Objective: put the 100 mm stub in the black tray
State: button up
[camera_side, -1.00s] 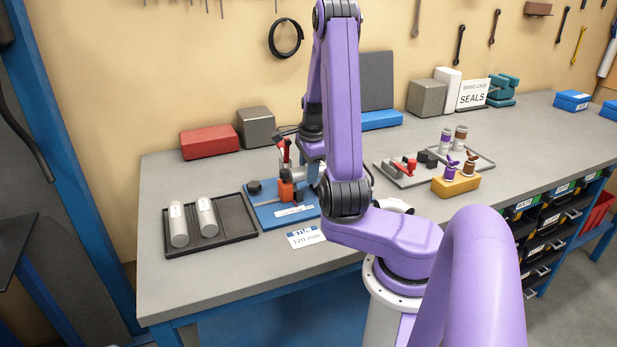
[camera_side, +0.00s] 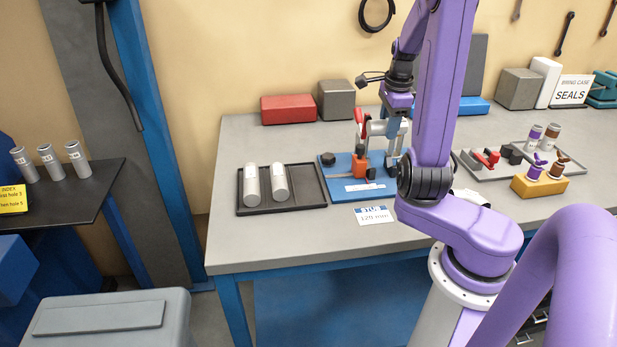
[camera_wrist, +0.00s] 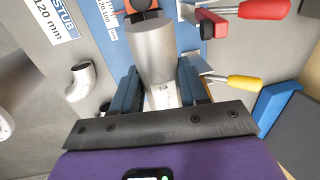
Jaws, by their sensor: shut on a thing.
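My gripper (camera_wrist: 158,88) is shut on a grey cylindrical stub (camera_wrist: 152,48) with a white label, its blue fingers on either side. The stub is over a blue fixture plate (camera_wrist: 188,40); I cannot tell whether it touches it. In the side view my gripper (camera_side: 396,135) is at the right side of the fixture (camera_side: 340,188), partly hidden by my arm. The black tray (camera_side: 315,187) lies left of the fixture. Two grey stubs, a left one (camera_side: 251,186) and a right one (camera_side: 279,183), lie in its left part; its right part is empty. The held stub's length is not readable.
A card reading 120 mm (camera_side: 374,215) lies before the fixture. The fixture has an orange block (camera_side: 360,167) and red-handled clamps. A grey tray (camera_side: 480,168) and yellow block (camera_side: 540,187) stand right. Red and grey blocks stand behind.

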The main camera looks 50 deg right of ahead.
notch_tip(320, 180, up, 5)
jog(key=shift+r, duration=0.2)
jog(key=w+a+n+y, duration=0.1)
jog(key=w+a+n, duration=0.6)
jog(key=w+n, duration=0.2)
jog(key=n+y, duration=0.1)
jog(key=n, duration=0.8)
send_over(305, 184)
jog(key=shift+s+d+f, duration=0.1)
jog(key=shift+f, duration=3.35)
jog(key=shift+s+d+f, duration=0.1)
jog(key=shift+f, duration=3.3)
jog(key=shift+f, duration=0.55)
jog(key=shift+f, duration=0.75)
jog(key=shift+f, duration=0.8)
